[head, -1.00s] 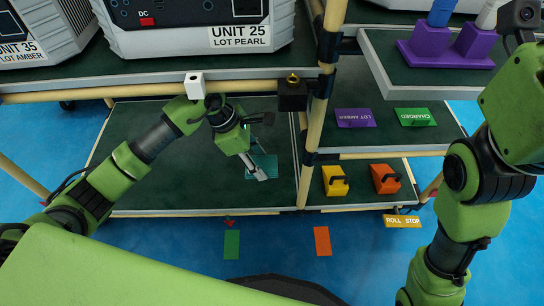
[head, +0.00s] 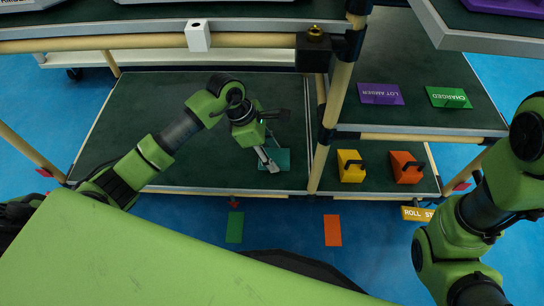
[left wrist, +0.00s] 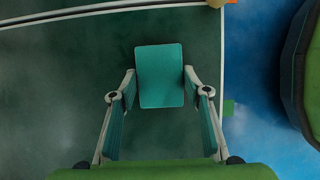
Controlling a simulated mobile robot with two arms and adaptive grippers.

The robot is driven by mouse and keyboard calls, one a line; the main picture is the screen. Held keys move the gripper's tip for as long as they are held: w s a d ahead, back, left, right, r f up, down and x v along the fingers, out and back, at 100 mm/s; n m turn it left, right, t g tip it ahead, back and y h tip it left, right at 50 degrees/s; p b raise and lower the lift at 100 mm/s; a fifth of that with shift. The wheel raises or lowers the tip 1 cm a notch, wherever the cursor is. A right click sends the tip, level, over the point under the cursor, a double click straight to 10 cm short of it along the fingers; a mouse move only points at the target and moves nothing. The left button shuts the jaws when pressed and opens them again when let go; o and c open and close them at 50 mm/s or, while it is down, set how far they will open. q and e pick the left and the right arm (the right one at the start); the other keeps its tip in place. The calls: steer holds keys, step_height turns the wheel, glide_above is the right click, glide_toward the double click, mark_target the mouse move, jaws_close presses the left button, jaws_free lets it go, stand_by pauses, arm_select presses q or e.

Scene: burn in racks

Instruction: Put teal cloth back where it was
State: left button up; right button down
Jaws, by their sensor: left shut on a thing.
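The teal cloth (head: 283,156) is a small flat rectangle at the dark green lower shelf (head: 130,110), near its front edge and left of the bamboo post. My left gripper (head: 268,160) reaches in from the left and is shut on the cloth. In the left wrist view the cloth (left wrist: 160,78) sits between the two fingertips (left wrist: 159,74), one at each side edge. I cannot tell whether the cloth touches the shelf or is slightly above it. My right gripper is out of view; only my right arm shows at the right.
A bamboo post (head: 338,100) stands right of the cloth. Yellow (head: 350,167) and orange (head: 406,168) handled blocks sit beyond it. Purple (head: 380,94) and green (head: 449,97) cards lie on the shelf above. The lower shelf's left part is clear. Green (head: 235,227) and orange (head: 332,230) floor patches lie in front.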

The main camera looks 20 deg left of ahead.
arm_select(q)
steer(key=shift+r, duration=0.1)
steer(key=o, duration=1)
